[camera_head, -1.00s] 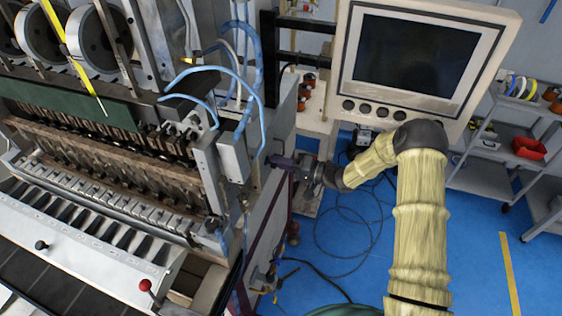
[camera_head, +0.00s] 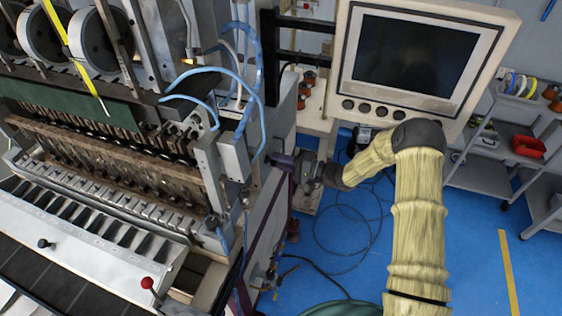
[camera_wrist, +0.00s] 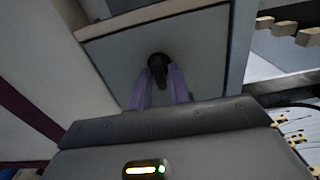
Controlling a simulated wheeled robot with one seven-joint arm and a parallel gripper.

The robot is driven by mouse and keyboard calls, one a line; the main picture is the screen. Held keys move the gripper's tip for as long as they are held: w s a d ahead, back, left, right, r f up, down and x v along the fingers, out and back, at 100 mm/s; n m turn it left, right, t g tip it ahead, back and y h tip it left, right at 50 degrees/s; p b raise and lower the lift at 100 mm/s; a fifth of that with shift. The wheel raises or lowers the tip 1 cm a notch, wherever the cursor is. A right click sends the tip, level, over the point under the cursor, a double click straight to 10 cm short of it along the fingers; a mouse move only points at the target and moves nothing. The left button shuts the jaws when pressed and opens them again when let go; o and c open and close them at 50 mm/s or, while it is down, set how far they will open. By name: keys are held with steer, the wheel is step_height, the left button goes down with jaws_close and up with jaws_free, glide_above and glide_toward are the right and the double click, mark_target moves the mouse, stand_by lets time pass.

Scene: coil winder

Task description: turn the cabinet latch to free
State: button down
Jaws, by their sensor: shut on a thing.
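The cabinet latch (camera_wrist: 158,66) is a small black knob with a short handle on a grey cabinet panel (camera_wrist: 117,62). In the wrist view its handle points down the picture, tilted slightly right. My gripper (camera_wrist: 161,77) has its two purple fingers on either side of the handle and is shut on it. In the head view my gripper (camera_head: 274,159) reaches from the right to the side of the machine. The latch cannot be made out there.
The coil winder (camera_head: 110,165) fills the left side. A monitor (camera_head: 420,55) stands above my forearm. Cables (camera_head: 345,240) lie on the blue floor below the arm. A shelf trolley (camera_head: 500,160) stands at the right, with clear floor before it.

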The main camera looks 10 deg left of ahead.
steer(key=c, duration=1.5)
jaws_free()
steer(key=shift+s, duration=0.1)
steer(key=d+b, duration=0.1)
steer(key=d, duration=0.4)
steer(key=s+d+b, duration=0.1)
steer(key=d+b, duration=0.1)
steer(key=d, duration=0.4)
steer(key=s+d+b, duration=0.1)
steer(key=d+b, duration=0.1)
steer(key=d, duration=0.4)
steer(key=shift+s, duration=0.2)
steer(key=shift+d, duration=0.15)
